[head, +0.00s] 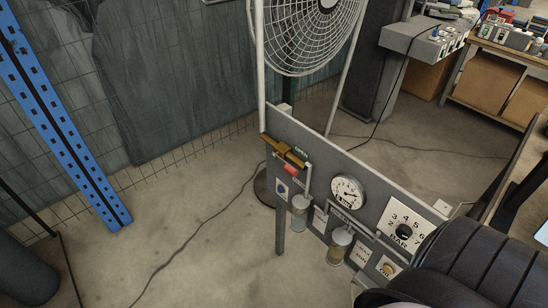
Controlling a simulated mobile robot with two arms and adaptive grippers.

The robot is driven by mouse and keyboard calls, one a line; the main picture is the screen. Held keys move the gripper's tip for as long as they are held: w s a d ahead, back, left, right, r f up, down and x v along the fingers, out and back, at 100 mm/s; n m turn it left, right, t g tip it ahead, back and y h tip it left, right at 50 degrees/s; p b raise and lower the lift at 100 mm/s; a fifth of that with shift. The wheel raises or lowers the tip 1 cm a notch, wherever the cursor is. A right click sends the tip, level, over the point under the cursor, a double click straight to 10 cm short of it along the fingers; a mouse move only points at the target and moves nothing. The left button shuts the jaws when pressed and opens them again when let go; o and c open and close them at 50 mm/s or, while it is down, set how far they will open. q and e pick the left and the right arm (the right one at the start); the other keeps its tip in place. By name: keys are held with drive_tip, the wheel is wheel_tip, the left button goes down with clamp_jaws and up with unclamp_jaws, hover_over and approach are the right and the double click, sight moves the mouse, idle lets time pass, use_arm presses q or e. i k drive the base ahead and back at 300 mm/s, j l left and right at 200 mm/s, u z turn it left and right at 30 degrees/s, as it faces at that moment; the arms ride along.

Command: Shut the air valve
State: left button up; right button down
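The air valve (285,149) sits at the upper left end of a grey upright panel (328,150) in the head view. It shows as a brass-coloured bar along the panel's face, with a small red part (291,169) just below it. Neither of my grippers is in view, and nothing touches the valve.
The panel also carries a round gauge (347,191), a BAR dial (404,231) and two clear bowls (340,247). A wire-caged fan (308,30) stands behind. A blue post (62,120) is at left. Bare floor (190,215) lies left of the panel. A dark ridged shape covers the lower right.

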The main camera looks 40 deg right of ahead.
sight(292, 171)
drive_tip(key=i, duration=0.15)
drive_tip(key=i+l+z, duration=0.1)
drive_tip(key=i+z, duration=0.45)
drive_tip(key=z, duration=0.2)
